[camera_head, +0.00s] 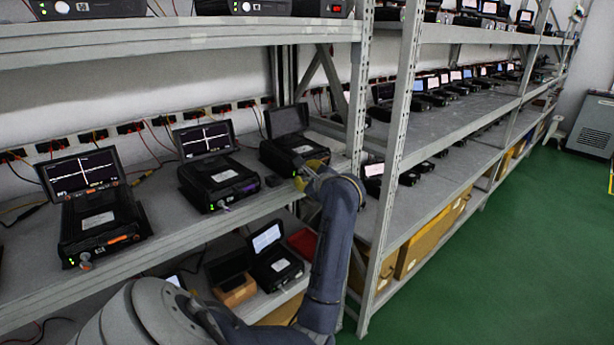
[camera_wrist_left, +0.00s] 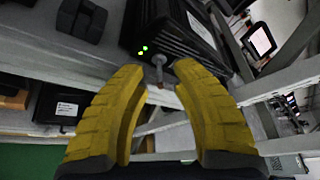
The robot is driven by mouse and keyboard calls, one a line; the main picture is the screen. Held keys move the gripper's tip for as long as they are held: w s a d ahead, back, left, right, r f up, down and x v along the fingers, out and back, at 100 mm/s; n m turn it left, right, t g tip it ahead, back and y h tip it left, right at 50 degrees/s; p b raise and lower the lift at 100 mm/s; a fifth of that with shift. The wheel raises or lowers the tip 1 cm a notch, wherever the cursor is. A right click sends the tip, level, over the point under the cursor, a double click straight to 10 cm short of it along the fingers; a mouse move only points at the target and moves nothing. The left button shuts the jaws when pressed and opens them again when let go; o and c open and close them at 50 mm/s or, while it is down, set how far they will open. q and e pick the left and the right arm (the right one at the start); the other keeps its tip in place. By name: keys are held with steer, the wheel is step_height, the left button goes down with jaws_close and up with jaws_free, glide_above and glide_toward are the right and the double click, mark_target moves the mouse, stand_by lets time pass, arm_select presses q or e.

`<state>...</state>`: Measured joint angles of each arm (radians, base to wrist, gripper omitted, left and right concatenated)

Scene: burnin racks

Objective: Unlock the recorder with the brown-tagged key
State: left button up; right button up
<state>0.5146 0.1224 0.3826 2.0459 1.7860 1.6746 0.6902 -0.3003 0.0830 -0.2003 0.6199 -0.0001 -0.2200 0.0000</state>
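Three recorders with raised screens stand on the middle shelf: the left recorder (camera_head: 100,218), the middle recorder (camera_head: 215,180) and the right recorder (camera_head: 290,152). My left gripper (camera_head: 312,170) is at the front of the right recorder, its yellow fingers partly hidden by my wrist. In the left wrist view the fingers (camera_wrist_left: 158,75) are spread, with a small metallic lock or key piece (camera_wrist_left: 158,62) on the recorder front (camera_wrist_left: 148,30) between their tips. I cannot tell whether they touch it. No brown tag can be made out. My right gripper is not in view.
A metal upright (camera_head: 392,150) stands right of my arm. The lower shelf holds another device (camera_head: 274,262) and a brown box (camera_head: 236,290).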

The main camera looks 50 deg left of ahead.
arm_select(q)
steer(key=shift+a, duration=0.1)
steer(key=shift+c, duration=0.5)
jaws_close()
steer(key=m+g, duration=0.1)
steer(key=m, duration=0.1)
steer(key=shift+w+r+m+g, duration=0.1)
steer(key=shift+m+g, duration=0.2)
steer(key=shift+m, duration=0.1)
steer(key=shift+m+g, duration=0.9)
steer(key=shift+m, duration=0.3)
steer(key=m+g, duration=0.1)
steer(key=m, duration=0.1)
steer(key=m+g, duration=0.1)
steer(key=shift+w+m+g, duration=0.2)
steer(key=shift+m+g, duration=0.1)
steer(key=shift+m, duration=0.1)
steer(key=shift+m+g, duration=1.1)
steer(key=shift+m, duration=0.6)
steer(key=shift+y, duration=0.3)
